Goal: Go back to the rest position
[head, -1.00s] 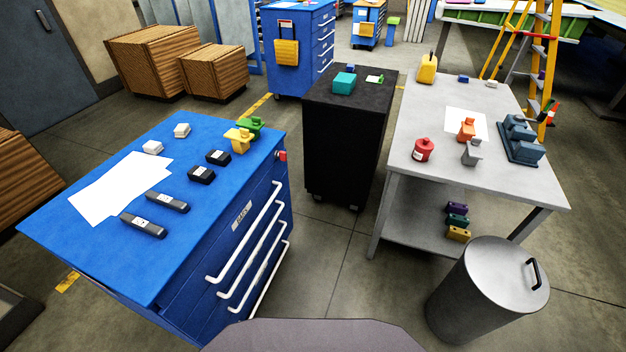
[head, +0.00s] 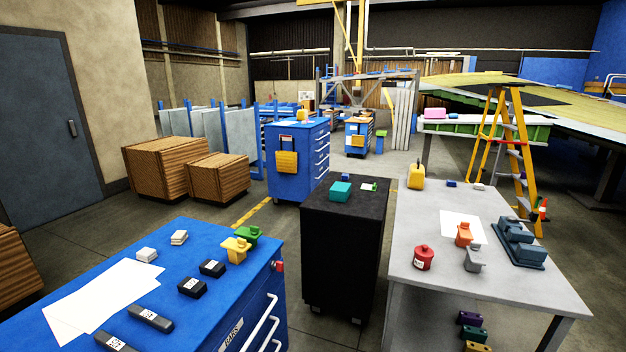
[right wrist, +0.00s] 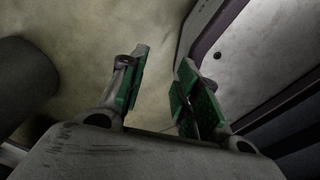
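My right gripper (right wrist: 158,90) shows in the right wrist view. Its two green-padded fingers are apart with nothing between them, and bare floor lies beyond. Neither gripper shows in the head view, and my left gripper is in no view. No object is seen held.
A blue drawer cabinet (head: 235,205) stands at the left with papers, black boxes and yellow and green pieces on it. A black cabinet (head: 345,250) stands in the middle. A grey table (head: 430,270) at the right carries a red canister (head: 424,258). Floor shows between them.

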